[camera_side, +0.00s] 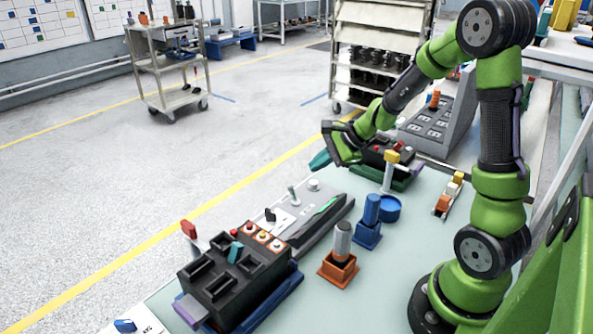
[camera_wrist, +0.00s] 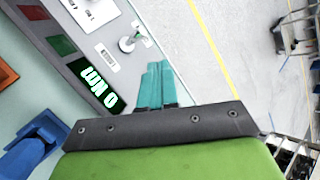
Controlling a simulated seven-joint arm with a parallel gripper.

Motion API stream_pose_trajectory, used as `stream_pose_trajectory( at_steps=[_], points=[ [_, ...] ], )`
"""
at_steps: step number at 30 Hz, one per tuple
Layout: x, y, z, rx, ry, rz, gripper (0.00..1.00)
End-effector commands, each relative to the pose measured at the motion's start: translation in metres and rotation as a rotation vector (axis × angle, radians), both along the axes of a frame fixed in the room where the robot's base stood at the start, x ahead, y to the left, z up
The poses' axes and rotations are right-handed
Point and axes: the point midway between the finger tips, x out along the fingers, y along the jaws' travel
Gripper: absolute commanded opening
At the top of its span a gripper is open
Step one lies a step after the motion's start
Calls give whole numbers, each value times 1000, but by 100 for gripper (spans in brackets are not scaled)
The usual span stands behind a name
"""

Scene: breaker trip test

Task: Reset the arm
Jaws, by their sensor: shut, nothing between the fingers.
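My gripper (camera_side: 320,160) is raised at the end of my green arm, in front of a dark box with red buttons (camera_side: 385,152). Its teal fingers (camera_wrist: 160,84) are together and hold nothing in the wrist view. A grey panel (camera_side: 318,222) carries small levers and a dark strip with a green display. In the wrist view the display (camera_wrist: 97,86) glows with upside-down characters, and a metal toggle lever (camera_wrist: 130,42) stands beyond it. A black breaker box (camera_side: 235,275) with a teal switch sits at the front left. My gripper touches none of these.
On the pale table stand an orange holder with a grey cylinder (camera_side: 340,262), a blue holder with a blue cylinder (camera_side: 369,220) and a yellow-topped white post (camera_side: 389,172). A cart (camera_side: 170,75) and shelves stand behind on open floor.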

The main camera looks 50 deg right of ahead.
Motion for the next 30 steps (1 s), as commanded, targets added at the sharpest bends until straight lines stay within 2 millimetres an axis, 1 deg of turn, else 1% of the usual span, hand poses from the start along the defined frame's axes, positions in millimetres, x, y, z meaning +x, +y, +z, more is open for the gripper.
stream_pose_trajectory(
  at_steps=[1, 2, 3, 5, 6, 8, 9, 12, 15, 19, 24, 30],
  points=[
    [-8, 17, 11, -42, -8, 103, 0],
    [-15, 28, 18, -76, -12, 173, 0],
    [-25, 44, 28, -124, -19, 273, 0],
    [-43, 65, 42, -207, -32, 425, 0],
    [-55, 77, 51, -267, -42, 522, 0],
    [-74, 94, 63, -363, -56, 663, 0],
    [-87, 103, 71, -431, -67, 751, 0],
    [-119, 119, 87, -612, -96, 946, 0],
    [-143, 128, 101, -780, -129, 1083, 0],
    [-162, 134, 117, -937, -182, 1172, 0],
    [-169, 144, 132, -1004, -252, 1189, 0],
    [-170, 146, 134, -1006, -262, 1191, 0]
  ],
)
